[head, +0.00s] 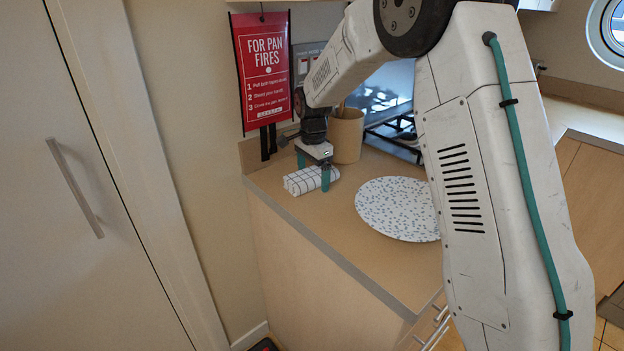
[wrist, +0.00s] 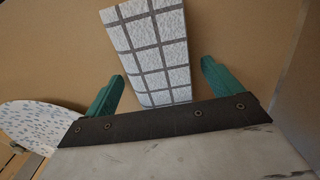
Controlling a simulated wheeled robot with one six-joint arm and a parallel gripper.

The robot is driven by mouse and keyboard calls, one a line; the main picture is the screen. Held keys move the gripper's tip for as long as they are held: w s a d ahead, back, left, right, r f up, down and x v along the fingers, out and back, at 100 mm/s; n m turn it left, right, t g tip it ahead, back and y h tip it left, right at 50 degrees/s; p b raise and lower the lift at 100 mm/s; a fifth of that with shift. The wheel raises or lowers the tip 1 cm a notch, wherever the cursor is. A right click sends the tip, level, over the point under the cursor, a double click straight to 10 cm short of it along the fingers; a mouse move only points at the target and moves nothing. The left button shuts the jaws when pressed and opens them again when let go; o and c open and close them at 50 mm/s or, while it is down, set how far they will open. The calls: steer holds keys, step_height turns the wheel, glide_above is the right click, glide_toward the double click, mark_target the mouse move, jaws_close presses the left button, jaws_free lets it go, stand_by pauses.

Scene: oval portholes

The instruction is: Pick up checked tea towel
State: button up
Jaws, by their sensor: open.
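The checked tea towel (head: 306,180) is white with dark grid lines and lies folded on the counter near its left end. In the wrist view the towel (wrist: 150,48) sits between the two green fingers and extends beyond them. My gripper (head: 313,172) is at the towel in the head view, pointing down, with one finger in front of its right part. In the wrist view my gripper (wrist: 160,90) is open, with a gap showing between the towel and each finger. Part of the towel's near end is hidden by the gripper body.
A speckled round board (head: 400,208) lies to the right on the counter (head: 325,222). A brown canister (head: 346,135) stands just behind my gripper, with a stove (head: 393,138) beyond. A red pan-fire sign (head: 263,70) hangs on the wall. The counter's front edge is close to the towel.

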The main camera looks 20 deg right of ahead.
mark_target(313, 173)
steer(key=c, duration=1.1)
steer(key=shift+r, duration=0.15)
steer(key=shift+r, duration=0.65)
step_height(313, 173, up, 2)
steer(key=shift+s+r, duration=0.15)
steer(key=s+a, duration=0.1)
steer(key=s, duration=0.9)
steer(key=s+a+r, duration=0.1)
steer(key=s, duration=0.4)
steer(key=shift+s+a+r, duration=0.1)
steer(key=shift+s+a, duration=0.15)
steer(key=shift+a, duration=0.1)
steer(key=shift+o, duration=0.7)
